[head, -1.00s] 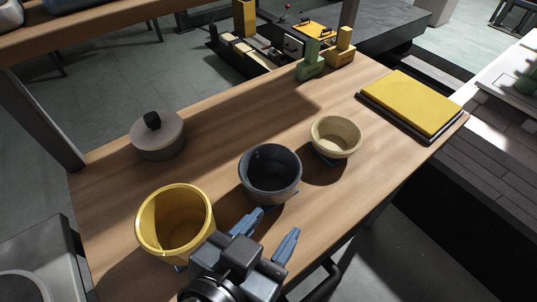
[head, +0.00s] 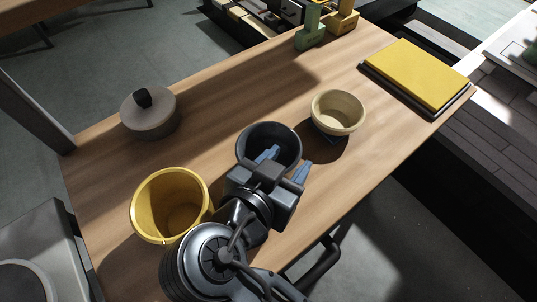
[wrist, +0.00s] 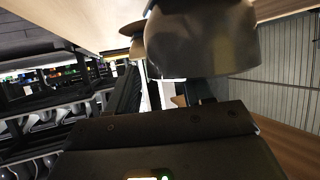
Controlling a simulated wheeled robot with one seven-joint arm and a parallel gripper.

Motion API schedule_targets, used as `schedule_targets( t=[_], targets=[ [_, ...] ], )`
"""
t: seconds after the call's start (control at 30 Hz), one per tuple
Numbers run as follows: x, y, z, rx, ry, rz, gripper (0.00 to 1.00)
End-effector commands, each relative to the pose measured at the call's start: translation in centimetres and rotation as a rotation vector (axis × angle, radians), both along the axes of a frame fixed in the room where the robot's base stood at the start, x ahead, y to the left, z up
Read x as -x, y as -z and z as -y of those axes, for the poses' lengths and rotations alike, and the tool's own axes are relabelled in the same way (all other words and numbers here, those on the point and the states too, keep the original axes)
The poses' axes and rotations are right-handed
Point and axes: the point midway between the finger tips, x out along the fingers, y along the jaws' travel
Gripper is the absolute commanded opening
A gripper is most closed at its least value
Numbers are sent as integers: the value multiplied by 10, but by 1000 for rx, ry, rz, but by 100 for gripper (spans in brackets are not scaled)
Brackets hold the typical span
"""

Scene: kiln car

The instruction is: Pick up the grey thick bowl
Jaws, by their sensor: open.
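The grey thick bowl (head: 264,133) is dark grey, round and deep, and stands upright near the middle of the wooden table. My gripper (head: 285,163) is open and empty, with blue fingers, at the bowl's near side. In the head view the left finger overlaps the bowl and the right finger is beside its lower right edge. I cannot tell whether either touches it. My gripper hides the bowl's near part. In the wrist view a large rounded bowl wall (wrist: 205,40), likely the same bowl, is close ahead at the top.
A yellow pot (head: 145,211) stands close at the left, and a cream bowl (head: 338,113) at the right. A grey lidded pot (head: 150,118) is at the far left. A yellow slab (head: 415,72) lies on a dark tray at the far right. The table (head: 225,95) behind is clear.

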Motion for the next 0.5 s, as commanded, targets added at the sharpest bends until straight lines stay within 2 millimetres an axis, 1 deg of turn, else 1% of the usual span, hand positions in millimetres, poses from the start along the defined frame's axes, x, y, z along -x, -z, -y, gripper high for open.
schedule_targets(
  t=[0.17,0.5],
  targets=[
    [0,0,0,0,0,0,51],
    [0,0,0,-1,0,-1,19]
  ],
)
